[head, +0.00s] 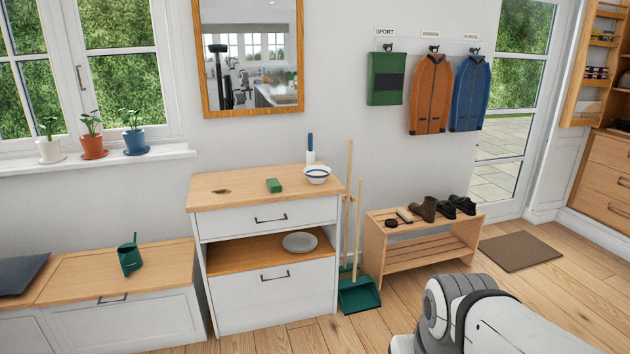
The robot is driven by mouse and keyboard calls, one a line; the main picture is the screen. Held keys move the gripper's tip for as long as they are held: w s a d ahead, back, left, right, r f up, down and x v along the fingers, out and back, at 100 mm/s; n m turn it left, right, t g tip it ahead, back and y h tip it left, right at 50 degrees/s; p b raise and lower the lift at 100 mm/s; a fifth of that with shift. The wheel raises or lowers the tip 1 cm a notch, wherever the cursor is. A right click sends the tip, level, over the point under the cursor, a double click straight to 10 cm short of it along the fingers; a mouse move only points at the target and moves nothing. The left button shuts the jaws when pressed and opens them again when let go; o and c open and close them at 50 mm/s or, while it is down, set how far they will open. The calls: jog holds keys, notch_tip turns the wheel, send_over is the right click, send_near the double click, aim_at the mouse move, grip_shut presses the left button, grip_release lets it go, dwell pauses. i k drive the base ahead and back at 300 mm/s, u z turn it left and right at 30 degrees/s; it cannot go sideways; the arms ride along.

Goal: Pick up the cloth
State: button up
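A small green block-like item (274,185) lies on the wooden top of the white cabinet (225,189); it may be a folded cloth or a sponge, I cannot tell which. Left of it is a small brown patch (221,191), perhaps a stain. A white bowl with a blue rim (317,175) stands at the right of the top, with a blue-and-white upright brush or bottle (310,148) behind it. A pale plate (299,242) lies in the open shelf below. Part of my arm shows at the lower right; my gripper is not in view.
A broom and green dustpan (359,294) stand right of the cabinet. A shoe bench (427,245) holds boots and shoes. Coats hang above it. Floor in front is clear.

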aim_at(274, 186)
jog(key=u, duration=0.15)
jog(key=i, duration=1.6)
jog(key=u, duration=0.6)
jog(key=i, duration=1.75)
jog(key=u, duration=0.35)
